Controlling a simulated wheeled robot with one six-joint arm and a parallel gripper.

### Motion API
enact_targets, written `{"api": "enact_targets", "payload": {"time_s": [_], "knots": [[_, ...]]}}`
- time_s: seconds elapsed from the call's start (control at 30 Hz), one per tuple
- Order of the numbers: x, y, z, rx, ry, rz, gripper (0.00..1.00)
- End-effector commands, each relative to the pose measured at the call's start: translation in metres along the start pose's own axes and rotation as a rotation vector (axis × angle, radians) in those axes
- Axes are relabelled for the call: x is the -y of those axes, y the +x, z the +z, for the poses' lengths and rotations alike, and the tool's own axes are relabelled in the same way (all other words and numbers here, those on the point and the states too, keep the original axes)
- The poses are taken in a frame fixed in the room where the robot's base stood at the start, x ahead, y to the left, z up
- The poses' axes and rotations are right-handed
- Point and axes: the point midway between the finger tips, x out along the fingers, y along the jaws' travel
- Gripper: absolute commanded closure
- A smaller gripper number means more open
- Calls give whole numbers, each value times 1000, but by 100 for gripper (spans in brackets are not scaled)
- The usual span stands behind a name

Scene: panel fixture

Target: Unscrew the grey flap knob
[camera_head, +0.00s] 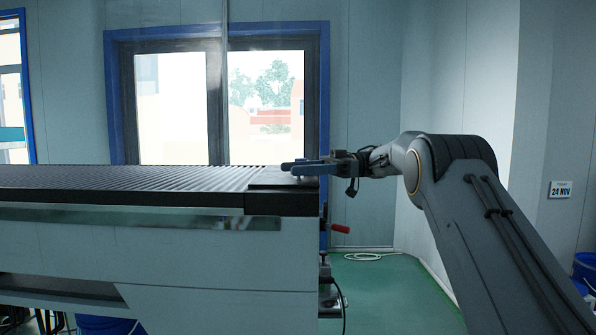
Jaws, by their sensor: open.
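My gripper (292,167) comes in from the right, pointing left, level with the top right end of the long panel fixture (205,255). Its fingers show edge-on, just over or in front of a dark flat plate (277,183) at that end. The gripper is open; I see nothing held in it. I cannot make out a grey flap knob for certain; it may be hidden by the fingers or too small to tell. Whether the fingers touch the plate or stand apart from it, I cannot tell.
The fixture's ridged dark top (130,178) runs to the left. A red-handled clamp (340,229) sticks out at its right end, below my gripper. A white cable (372,256) lies on the green floor. Blue bins (585,268) stand at the far right.

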Motion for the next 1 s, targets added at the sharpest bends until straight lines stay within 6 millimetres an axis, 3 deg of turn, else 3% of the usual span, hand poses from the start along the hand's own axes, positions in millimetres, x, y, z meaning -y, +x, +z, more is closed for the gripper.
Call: {"api": "enact_targets", "payload": {"time_s": [0.17,0.3,0.5,0.7,1.0], "knots": [[0,0,-21,2,-6,-1,49],[1,1,-53,1,-5,0,49],[0,1,-81,1,-5,1,49],[0,1,-96,0,-2,1,49],[0,1,-98,0,-2,1,49]]}}
